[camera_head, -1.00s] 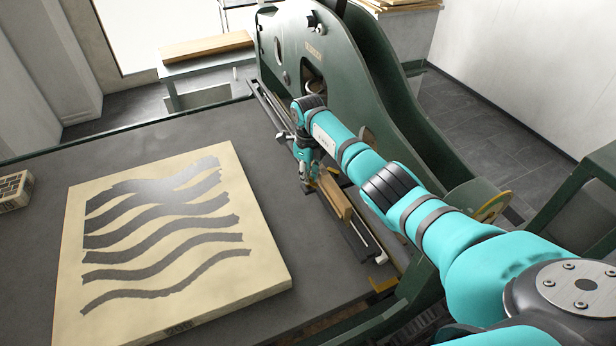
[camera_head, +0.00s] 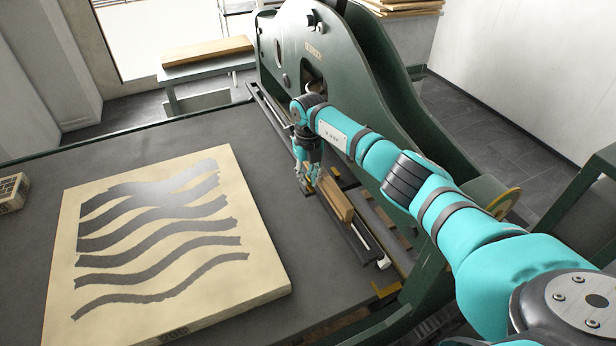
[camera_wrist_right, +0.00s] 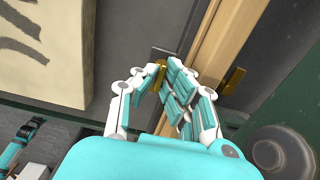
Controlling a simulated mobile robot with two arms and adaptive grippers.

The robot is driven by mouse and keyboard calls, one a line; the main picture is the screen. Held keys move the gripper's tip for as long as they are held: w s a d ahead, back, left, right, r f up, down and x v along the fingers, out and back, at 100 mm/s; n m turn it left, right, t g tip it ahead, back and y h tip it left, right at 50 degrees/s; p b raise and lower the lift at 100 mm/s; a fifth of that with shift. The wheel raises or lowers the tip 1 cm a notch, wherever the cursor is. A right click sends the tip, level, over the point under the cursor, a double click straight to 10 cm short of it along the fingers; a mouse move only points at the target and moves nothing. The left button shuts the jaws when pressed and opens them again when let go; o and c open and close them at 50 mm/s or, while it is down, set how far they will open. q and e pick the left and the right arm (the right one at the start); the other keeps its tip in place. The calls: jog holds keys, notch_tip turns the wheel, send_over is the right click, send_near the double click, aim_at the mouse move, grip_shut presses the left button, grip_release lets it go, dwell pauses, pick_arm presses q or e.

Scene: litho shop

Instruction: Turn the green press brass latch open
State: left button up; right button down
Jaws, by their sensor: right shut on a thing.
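The green press (camera_head: 350,70) stands at the far side of the grey bed, with its tall side frame to the right of my right gripper. My right gripper (camera_head: 308,180) points down beside the end of a wooden bar (camera_head: 335,197). In the right wrist view, the gripper (camera_wrist_right: 168,76) is shut on a small upright brass latch (camera_wrist_right: 159,72) that sits on a grey plate beside the wooden bar. The fingers hide part of the latch, and its exact angle is hard to tell. My left gripper is out of view.
A pale stone slab (camera_head: 265,265) with dark wavy bands lies on the grey bed (camera_head: 40,240), left of my gripper. A second brass piece (camera_wrist_right: 232,81) is across the wooden bar. A small block (camera_head: 12,192) lies at the left edge.

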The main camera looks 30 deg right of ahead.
dwell(0.5)
jog(key=c, duration=1.8)
grip_release()
jog(key=shift+o, duration=0.2)
jog(key=shift+r, duration=0.1)
notch_tip(320, 180, up, 12)
